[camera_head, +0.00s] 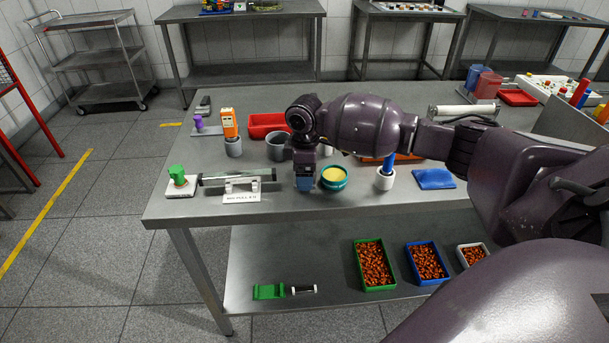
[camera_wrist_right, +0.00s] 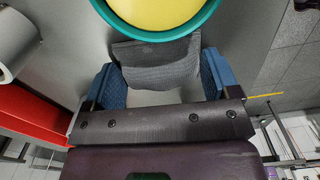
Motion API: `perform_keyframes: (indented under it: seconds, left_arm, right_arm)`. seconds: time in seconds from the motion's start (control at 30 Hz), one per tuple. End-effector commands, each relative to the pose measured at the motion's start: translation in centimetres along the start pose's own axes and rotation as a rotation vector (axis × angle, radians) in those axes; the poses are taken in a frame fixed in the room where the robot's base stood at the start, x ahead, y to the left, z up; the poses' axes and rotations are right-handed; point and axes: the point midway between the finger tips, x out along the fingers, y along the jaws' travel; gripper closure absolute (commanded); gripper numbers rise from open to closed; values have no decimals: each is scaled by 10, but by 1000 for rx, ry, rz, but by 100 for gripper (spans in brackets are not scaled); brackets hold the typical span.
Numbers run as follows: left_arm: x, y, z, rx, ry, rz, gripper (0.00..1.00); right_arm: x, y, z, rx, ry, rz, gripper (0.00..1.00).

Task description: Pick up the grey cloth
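The grey cloth (camera_wrist_right: 157,62) lies on the steel table between the fingers of my right gripper (camera_wrist_right: 162,76) in the right wrist view. It spans most of the gap between the two blue fingers; whether they touch it I cannot tell. The fingers are wide apart. In the head view my right gripper (camera_head: 305,184) points down near the table's front edge, just left of the teal bowl with yellow contents (camera_head: 334,177). The cloth is hidden there by the gripper. My left gripper is not in view.
The teal bowl also shows close beyond the cloth in the wrist view (camera_wrist_right: 160,14). A white sign (camera_head: 241,197) stands left of the gripper. A white cup with a blue item (camera_head: 384,181) and a blue cloth (camera_head: 434,179) lie to the right. A grey cup (camera_head: 275,147) stands behind.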

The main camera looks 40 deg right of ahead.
Motion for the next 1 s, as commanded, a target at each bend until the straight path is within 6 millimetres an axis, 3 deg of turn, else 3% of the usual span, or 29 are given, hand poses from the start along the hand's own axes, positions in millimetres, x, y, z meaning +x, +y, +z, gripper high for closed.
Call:
perform_keyframes:
  seconds: [0.03, 0.17, 0.37, 0.53, 0.67, 1.0]
  left_arm:
    - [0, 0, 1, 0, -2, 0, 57]
    - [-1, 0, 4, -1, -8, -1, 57]
    - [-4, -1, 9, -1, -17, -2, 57]
    - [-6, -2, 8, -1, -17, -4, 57]
    - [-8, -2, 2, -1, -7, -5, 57]
    - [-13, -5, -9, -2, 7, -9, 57]
  right_arm:
    - [0, 0, 0, 0, 0, 0, 26]
    - [0, 0, 0, 0, 0, 0, 44]
    - [0, 0, 0, 0, 0, 0, 44]
    - [-12, 0, 0, 0, 1, 3, 44]
    - [-34, 1, 0, 0, 3, 5, 44]
    - [-122, 1, 0, 0, 4, 6, 44]
